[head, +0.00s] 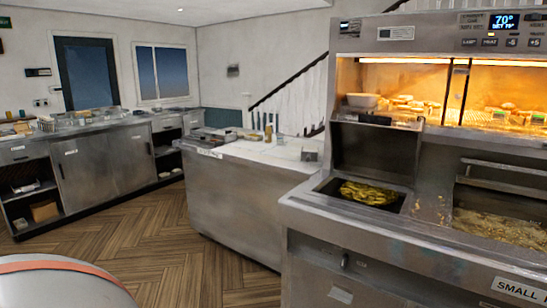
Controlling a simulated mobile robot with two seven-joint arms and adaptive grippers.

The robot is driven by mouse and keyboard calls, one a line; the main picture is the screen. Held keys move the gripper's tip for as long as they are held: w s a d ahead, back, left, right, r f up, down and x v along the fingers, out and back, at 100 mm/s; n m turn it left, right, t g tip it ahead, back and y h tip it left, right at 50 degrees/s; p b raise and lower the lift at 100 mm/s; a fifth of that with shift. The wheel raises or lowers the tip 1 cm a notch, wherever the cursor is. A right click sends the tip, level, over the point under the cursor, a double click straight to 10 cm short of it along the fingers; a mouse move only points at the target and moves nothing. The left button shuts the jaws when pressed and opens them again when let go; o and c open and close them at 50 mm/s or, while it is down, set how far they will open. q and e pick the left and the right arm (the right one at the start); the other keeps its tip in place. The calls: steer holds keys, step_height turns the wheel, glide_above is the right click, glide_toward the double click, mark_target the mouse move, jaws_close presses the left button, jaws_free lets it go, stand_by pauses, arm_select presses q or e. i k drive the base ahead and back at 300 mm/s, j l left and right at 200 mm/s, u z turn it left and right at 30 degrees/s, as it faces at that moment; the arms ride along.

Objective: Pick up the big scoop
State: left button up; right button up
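I cannot clearly make out a big scoop in the head view. The steel frying range (420,245) fills the right side. A rail-like metal bar (515,172) shows above the right-hand bin, but I cannot tell whether it belongs to a scoop. Neither of my grippers is in view.
Chips lie in a well (368,192) of the range, and crumbs or food in the right-hand bin (500,226). A lit warming cabinet (458,90) holds food above. A steel counter (230,205) stands mid-view, with another (105,165) at left. The wooden floor (150,240) between is clear.

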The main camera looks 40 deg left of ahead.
mark_target(308, 156)
steer(key=u, duration=1.15)
